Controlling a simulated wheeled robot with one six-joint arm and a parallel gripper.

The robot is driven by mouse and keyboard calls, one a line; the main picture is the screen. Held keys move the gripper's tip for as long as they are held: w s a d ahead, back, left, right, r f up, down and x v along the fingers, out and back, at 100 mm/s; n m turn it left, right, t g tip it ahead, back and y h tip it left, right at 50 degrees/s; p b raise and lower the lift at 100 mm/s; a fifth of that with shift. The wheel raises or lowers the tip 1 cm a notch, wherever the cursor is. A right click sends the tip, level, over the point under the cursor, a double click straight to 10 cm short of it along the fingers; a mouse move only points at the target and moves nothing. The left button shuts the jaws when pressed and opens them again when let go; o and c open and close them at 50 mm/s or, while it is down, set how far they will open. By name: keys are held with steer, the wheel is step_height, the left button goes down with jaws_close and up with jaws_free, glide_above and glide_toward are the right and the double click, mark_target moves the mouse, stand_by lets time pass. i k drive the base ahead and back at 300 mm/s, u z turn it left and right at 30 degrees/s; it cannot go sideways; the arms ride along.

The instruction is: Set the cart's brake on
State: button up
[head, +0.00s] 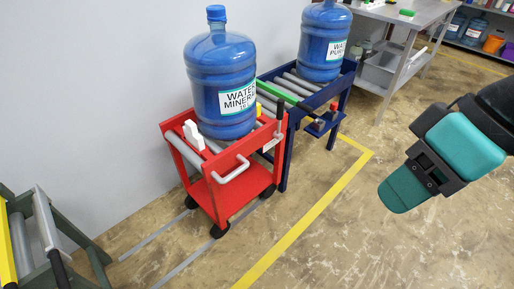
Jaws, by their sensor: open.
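The red cart (222,196) stands against the wall, with rollers on top and black castors below. A large blue jug (221,90) labelled as mineral water stands upright on its rollers. A lever with a dark grip (280,110) stands nearly upright at the cart's right corner. A small yellow part (258,109) shows beside it. I cannot tell from this view which part is the brake or how it is set. My gripper (432,170) is at the right, open and empty, apart from the cart. Its teal pads show.
A navy roller conveyor (285,156) adjoins the cart and carries a second jug (324,45). A white handle (231,170) juts from the cart's front. A green-framed roller stand (60,238) is at lower left. A grey table (398,55) stands behind. The floor in front is clear.

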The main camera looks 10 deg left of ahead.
mark_target(277, 134)
steer(key=z, duration=0.2)
steer(key=i, duration=1)
steer(key=u, duration=0.15)
